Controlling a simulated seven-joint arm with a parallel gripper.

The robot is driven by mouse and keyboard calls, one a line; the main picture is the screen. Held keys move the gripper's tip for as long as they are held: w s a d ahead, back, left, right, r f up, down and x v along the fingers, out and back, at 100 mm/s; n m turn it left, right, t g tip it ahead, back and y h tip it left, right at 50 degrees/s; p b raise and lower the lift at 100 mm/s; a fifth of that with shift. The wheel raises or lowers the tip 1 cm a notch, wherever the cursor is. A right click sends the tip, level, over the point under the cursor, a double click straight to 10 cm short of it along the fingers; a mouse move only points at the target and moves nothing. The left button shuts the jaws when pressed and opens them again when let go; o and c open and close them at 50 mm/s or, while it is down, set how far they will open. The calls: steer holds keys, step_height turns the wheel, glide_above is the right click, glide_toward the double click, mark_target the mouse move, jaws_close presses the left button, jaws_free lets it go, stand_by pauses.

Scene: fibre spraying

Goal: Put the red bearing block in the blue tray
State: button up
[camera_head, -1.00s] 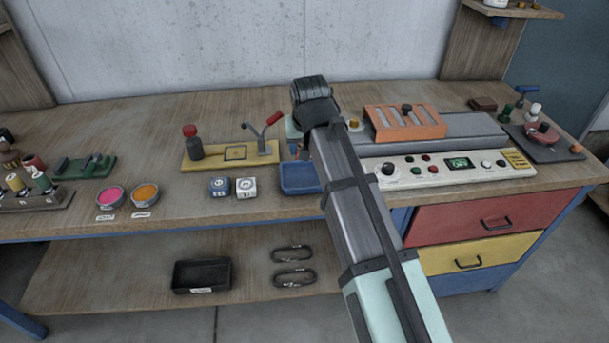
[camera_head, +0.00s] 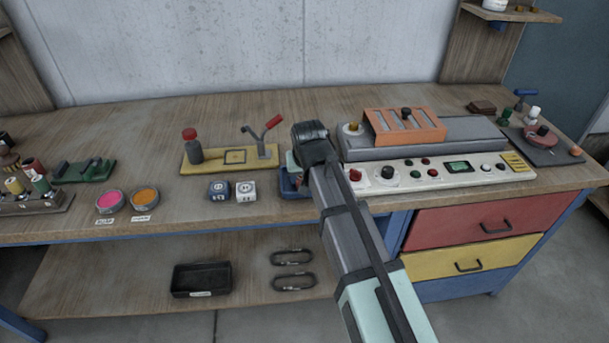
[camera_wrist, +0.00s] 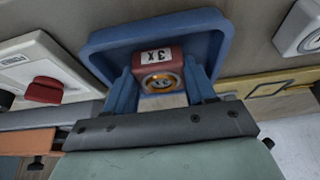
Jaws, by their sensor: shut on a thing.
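The red bearing block (camera_wrist: 157,68) shows in the wrist view, with a white label and a round metal bore on its face. My gripper (camera_wrist: 162,88) is shut on it, with one blue finger on each side. The block lies within the outline of the blue tray (camera_wrist: 110,37) in this view; I cannot tell whether it touches the tray floor.
Two small cubes, one blue (camera_head: 219,190) and one white (camera_head: 246,190), stand left of the tray. A yellow fixture board (camera_head: 208,158) lies behind them. A white control panel (camera_head: 440,173) with knobs is close on the right.

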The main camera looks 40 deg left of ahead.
steer(key=o, duration=1.4)
steer(key=shift+f, duration=0.1)
steer(key=v, duration=1.2)
steer(key=shift+w, duration=0.1)
